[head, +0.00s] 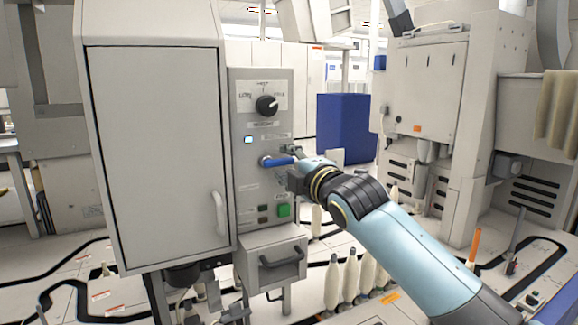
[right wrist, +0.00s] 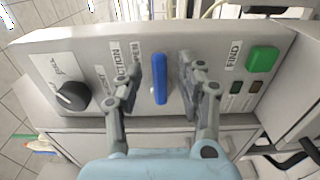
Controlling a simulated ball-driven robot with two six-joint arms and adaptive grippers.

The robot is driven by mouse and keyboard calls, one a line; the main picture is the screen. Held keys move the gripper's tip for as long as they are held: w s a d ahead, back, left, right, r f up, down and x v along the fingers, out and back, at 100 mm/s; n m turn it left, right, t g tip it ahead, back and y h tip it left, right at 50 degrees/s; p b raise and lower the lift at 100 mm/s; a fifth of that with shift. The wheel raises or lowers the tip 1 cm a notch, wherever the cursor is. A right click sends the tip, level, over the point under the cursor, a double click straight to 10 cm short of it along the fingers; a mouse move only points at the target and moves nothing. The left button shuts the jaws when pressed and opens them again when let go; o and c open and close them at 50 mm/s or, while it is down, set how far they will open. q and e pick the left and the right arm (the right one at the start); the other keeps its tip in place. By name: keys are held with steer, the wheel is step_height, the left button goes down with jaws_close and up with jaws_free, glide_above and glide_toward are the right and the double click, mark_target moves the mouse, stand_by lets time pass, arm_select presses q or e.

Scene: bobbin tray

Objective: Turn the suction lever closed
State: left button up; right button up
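The suction lever is a blue handle (head: 278,161) on the grey control panel (head: 243,90). It lies roughly level in the head view. In the right wrist view the blue lever (right wrist: 160,79) stands upright in the picture, beside printed lettering that seems to read "suction open". My right gripper (head: 293,166) is at the panel, at the lever's right end. In the right wrist view its two fingers (right wrist: 161,72) are spread, one on each side of the lever, with gaps between. My left gripper is not in view.
A black knob (head: 267,105) sits above the lever, and a green button (head: 283,210) below it. A drawer box with a black handle (head: 282,262) juts out under the panel. A large cabinet door (head: 155,150) is to the left. Several white bobbins (head: 350,277) stand lower right.

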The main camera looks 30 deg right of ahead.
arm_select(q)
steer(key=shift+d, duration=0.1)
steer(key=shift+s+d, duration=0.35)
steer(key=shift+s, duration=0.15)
arm_select(e)
jaws_close()
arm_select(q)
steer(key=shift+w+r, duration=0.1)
